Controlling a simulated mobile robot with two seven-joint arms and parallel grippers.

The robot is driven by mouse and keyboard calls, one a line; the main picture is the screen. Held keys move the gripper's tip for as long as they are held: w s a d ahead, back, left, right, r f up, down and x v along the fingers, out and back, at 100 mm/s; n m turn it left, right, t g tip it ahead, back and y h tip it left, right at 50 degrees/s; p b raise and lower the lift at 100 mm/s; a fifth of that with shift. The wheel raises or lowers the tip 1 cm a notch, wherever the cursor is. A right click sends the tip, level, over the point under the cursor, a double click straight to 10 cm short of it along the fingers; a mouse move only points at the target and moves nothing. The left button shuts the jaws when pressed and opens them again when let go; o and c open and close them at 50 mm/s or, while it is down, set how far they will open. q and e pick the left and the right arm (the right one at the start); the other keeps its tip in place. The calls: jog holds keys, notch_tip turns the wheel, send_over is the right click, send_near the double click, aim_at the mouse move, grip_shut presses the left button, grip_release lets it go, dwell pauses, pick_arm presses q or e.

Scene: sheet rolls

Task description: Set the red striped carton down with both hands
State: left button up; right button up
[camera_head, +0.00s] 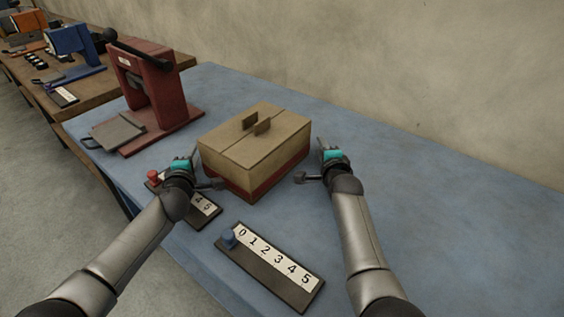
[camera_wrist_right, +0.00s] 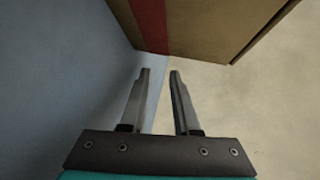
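The red striped carton (camera_head: 255,150) is a tan box with two upright flaps on top and a red band low on its sides. It appears to rest upright on the blue table (camera_head: 430,220). My left gripper (camera_head: 208,166) is at the carton's left side with its fingers spread. My right gripper (camera_head: 311,160) is just off its right side, also with fingers apart. In the right wrist view nothing is between the fingers (camera_wrist_right: 160,72), and the carton (camera_wrist_right: 212,22) is beyond them. Whether the left fingers touch the carton is unclear.
A red press (camera_head: 150,85) with a black lever stands behind left of the carton. A number strip (camera_head: 268,265) with a blue knob lies in front. Another strip (camera_head: 203,205) with a red knob is partly hidden by my left arm. The table's right side is clear.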

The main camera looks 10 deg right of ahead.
pick_arm(q)
jog(key=shift+a, duration=0.3)
pick_arm(e)
jog(key=shift+d, duration=0.25)
pick_arm(q)
jog(key=o, duration=0.5)
jog(key=shift+a, duration=0.2)
pick_arm(e)
jog(key=shift+d, duration=0.2)
jog(key=o, duration=0.5)
pick_arm(q)
jog(key=shift+s+a, duration=0.1)
jog(key=shift+s, duration=0.05)
jog(key=shift+v, duration=3.85)
pick_arm(e)
jog(key=shift+s, duration=0.1)
jog(key=shift+v, duration=6)
